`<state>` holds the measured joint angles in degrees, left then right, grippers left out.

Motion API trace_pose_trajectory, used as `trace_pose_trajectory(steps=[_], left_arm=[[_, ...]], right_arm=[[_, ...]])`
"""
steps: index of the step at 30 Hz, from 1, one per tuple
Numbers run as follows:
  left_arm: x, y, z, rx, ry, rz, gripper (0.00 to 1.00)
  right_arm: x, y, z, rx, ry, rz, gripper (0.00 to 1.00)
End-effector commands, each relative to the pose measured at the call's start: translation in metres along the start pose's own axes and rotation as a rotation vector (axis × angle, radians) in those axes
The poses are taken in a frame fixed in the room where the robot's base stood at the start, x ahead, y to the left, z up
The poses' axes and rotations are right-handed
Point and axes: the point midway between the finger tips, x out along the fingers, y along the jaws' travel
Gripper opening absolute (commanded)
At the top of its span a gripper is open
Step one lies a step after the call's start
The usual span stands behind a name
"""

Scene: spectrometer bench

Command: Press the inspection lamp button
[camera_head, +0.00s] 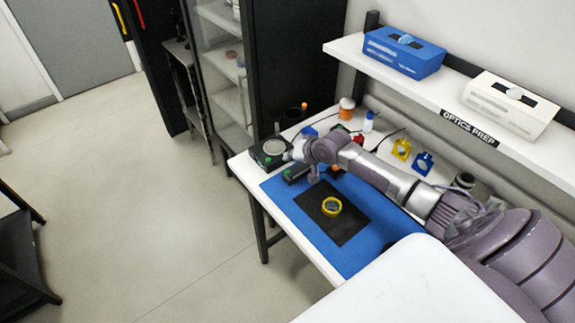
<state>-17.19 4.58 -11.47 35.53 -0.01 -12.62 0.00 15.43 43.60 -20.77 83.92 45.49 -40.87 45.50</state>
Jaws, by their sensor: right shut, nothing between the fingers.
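My right arm reaches in from the right over the bench. Its gripper (291,153) is shut and empty, at the right edge of a small black box (262,158) on the bench's left end. The box has a pale round disc (274,147) on top and a small green button (267,161) on its front. A second dark unit (297,173) with a green spot stands just below the gripper, partly hidden by my arm. I cannot tell which of them is the inspection lamp's control, or whether the fingertips touch anything. My left gripper is out of view.
Small bottles and yellow and blue optic mounts (401,149) stand behind my arm. A shelf (420,88) with blue and white boxes overhangs the back.

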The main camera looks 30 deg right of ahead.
Motion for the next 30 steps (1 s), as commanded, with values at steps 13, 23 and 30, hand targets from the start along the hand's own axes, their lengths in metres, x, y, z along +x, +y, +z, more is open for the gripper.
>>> trace_pose_trajectory(steps=[13,23,30], left_arm=[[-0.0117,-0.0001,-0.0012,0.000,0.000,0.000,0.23],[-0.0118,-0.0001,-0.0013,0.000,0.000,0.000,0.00],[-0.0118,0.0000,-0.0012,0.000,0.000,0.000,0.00]], right_arm=[[-0.0077,-0.0059,-0.0065,0.000,0.002,-0.001,0.00],[-0.0078,-0.0063,-0.0068,0.000,0.003,-0.002,0.00],[-0.0079,-0.0063,-0.0069,0.000,0.003,-0.002,0.00]])
